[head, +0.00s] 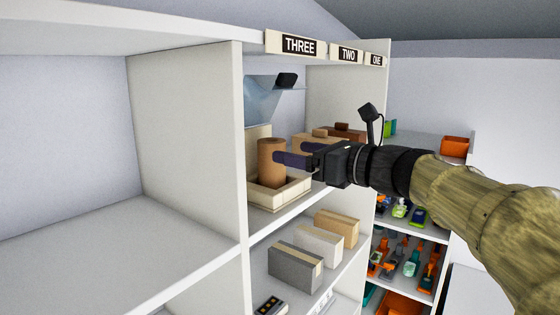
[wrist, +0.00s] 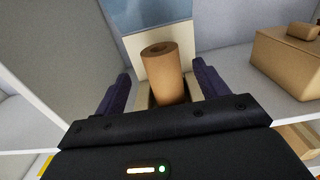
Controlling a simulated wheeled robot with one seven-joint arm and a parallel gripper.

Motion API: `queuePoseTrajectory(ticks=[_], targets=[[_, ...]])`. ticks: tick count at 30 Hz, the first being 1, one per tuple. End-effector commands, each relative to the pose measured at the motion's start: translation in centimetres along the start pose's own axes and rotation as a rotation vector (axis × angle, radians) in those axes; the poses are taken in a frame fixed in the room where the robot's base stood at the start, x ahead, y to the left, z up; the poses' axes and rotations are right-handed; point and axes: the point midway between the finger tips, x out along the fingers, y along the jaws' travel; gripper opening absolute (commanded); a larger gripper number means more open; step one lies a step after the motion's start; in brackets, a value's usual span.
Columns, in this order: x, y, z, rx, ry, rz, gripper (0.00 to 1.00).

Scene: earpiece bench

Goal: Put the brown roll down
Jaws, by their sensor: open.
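The brown roll (head: 270,163) stands upright in a shallow cream tray (head: 281,195) on the shelf bay under the THREE label. In the wrist view the roll (wrist: 163,75) stands between my two spread fingers, with gaps on both sides. My gripper (head: 285,160) is open and level with the roll in the head view. In the wrist view my gripper's fingers (wrist: 162,90) reach either side of the roll without touching it. The roll's base is hidden by the tray's front wall and by my gripper body.
A cream panel and a bluish clear sheet (head: 262,97) are behind the roll. A cardboard box (wrist: 289,65) stands to the right. Grey, white and tan boxes (head: 295,268) sit on the shelf below. The left bay (head: 120,245) is empty. A divider wall (head: 190,140) stands left of the roll.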

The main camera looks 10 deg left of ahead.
Motion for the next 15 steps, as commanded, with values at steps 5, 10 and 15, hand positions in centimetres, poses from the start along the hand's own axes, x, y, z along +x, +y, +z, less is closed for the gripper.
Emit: queuePoseTrajectory(ticks=[5,10,15], targets=[[-2.8,-0.1,-0.2,-0.002,0.000,-0.002,0.73],[-3.6,0.0,-0.1,0.001,0.001,-0.001,0.73],[-3.6,0.0,0.0,0.001,0.001,-0.001,0.73]])
